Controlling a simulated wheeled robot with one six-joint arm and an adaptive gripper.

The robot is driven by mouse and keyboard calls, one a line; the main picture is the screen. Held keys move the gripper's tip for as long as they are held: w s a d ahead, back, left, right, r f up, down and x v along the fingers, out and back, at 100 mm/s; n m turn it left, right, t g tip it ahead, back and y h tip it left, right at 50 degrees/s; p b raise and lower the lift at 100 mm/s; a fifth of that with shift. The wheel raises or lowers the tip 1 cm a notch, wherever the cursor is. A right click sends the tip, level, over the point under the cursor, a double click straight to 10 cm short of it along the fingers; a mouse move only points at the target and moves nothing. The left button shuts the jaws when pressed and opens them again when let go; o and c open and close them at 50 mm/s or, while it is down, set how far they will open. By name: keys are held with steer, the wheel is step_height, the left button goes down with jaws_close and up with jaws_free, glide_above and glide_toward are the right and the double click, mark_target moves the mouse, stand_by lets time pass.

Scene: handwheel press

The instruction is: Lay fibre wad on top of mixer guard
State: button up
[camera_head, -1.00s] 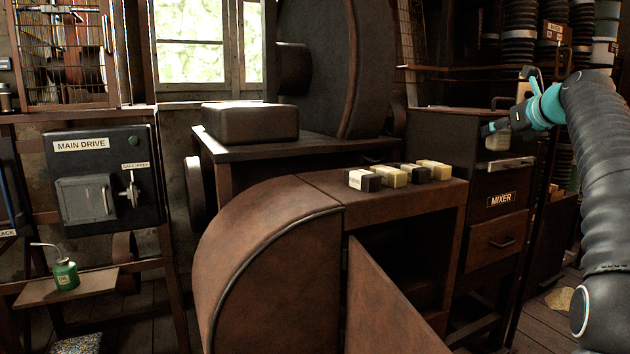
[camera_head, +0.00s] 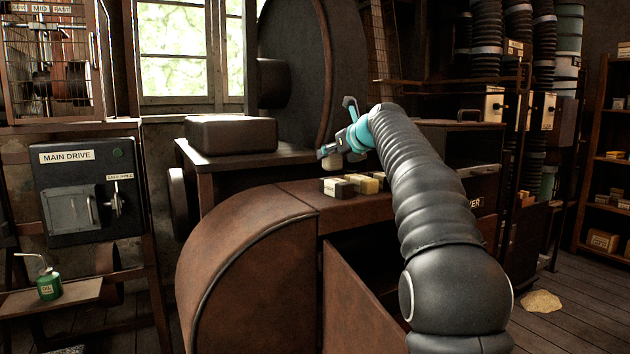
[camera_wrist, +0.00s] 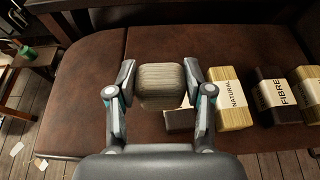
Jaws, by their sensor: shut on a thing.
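My gripper (camera_head: 336,152) is shut on the fibre wad (camera_wrist: 160,82), a ribbed grey-brown pad. It is held between both fingers in the wrist view, and only a small part of the wad (camera_head: 332,162) shows in the head view. A big brown casing (camera_head: 250,235) with a curved front and flat top looks like the mixer guard, but no label on it shows. The wad is over its flat brown top (camera_wrist: 85,90) in the wrist view, beside a row of blocks; I cannot tell the height of any gap.
Labelled blocks, including one marked NATURAL (camera_wrist: 232,97) and a dark one marked FIBRE (camera_wrist: 277,95), sit on the flat top right of my gripper. A brown box (camera_head: 230,134) stands on the bench behind. The curved left part is clear.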

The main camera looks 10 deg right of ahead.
mark_target(336, 168)
steer(key=a+f, duration=0.1)
steer(key=w+a+f, duration=0.1)
steer(key=a, duration=0.1)
steer(key=a+f, duration=0.1)
steer(key=a, duration=0.1)
steer(key=shift+w+f, duration=0.1)
steer(key=shift+w, duration=0.2)
steer(key=shift+f+b, duration=1.05)
steer(key=shift+f, duration=0.9)
steer(key=shift+f, duration=0.15)
steer(key=o, duration=0.8)
steer(key=shift+r, duration=0.2)
steer(key=v, duration=1.2)
steer(key=shift+b, duration=0.4)
